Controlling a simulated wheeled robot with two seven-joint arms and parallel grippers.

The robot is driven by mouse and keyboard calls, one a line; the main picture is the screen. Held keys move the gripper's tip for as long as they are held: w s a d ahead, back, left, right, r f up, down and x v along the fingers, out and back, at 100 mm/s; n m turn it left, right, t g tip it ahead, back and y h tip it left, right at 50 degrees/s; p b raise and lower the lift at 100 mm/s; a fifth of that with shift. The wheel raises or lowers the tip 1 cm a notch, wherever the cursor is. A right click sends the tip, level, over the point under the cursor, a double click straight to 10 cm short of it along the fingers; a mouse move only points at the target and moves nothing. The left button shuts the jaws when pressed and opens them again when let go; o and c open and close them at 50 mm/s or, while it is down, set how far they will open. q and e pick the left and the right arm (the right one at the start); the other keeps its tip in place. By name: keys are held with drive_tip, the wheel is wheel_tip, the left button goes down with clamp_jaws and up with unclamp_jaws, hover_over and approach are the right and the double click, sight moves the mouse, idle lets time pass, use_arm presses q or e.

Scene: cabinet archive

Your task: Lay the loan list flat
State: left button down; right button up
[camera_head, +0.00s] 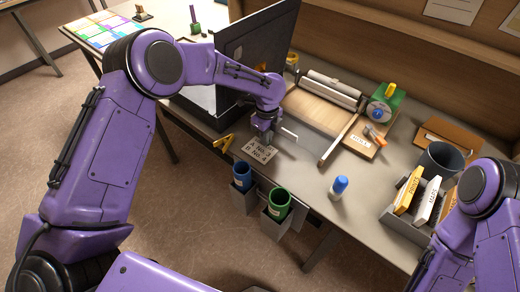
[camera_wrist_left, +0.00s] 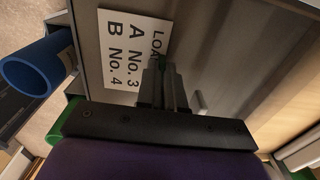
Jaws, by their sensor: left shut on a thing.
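The loan list (camera_head: 259,151) is a small pale card with dark print, at the front edge of the table in the head view. It also shows in the left wrist view (camera_wrist_left: 122,52), where its lines "A No. 3" and "B No. 4" are readable. My left gripper (camera_head: 266,137) is shut on the card's edge, and its fingers (camera_wrist_left: 162,85) hide part of the heading. The card looks roughly level, but I cannot tell whether it touches the tabletop. My right arm shows at the right edge of the head view; its gripper is out of view.
Blue (camera_head: 242,175) and green (camera_head: 278,204) cups hang at the table's front. A yellow clip-like thing (camera_head: 224,142) lies left of the card. A dark upright panel (camera_head: 256,45) stands behind my left arm. A blue-capped bottle (camera_head: 339,187) stands right, with bare tabletop around it.

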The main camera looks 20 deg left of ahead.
use_arm(q)
drive_tip(key=shift+r+p, duration=2.35)
drive_tip(key=shift+r, duration=0.1)
drive_tip(key=shift+r, duration=0.1)
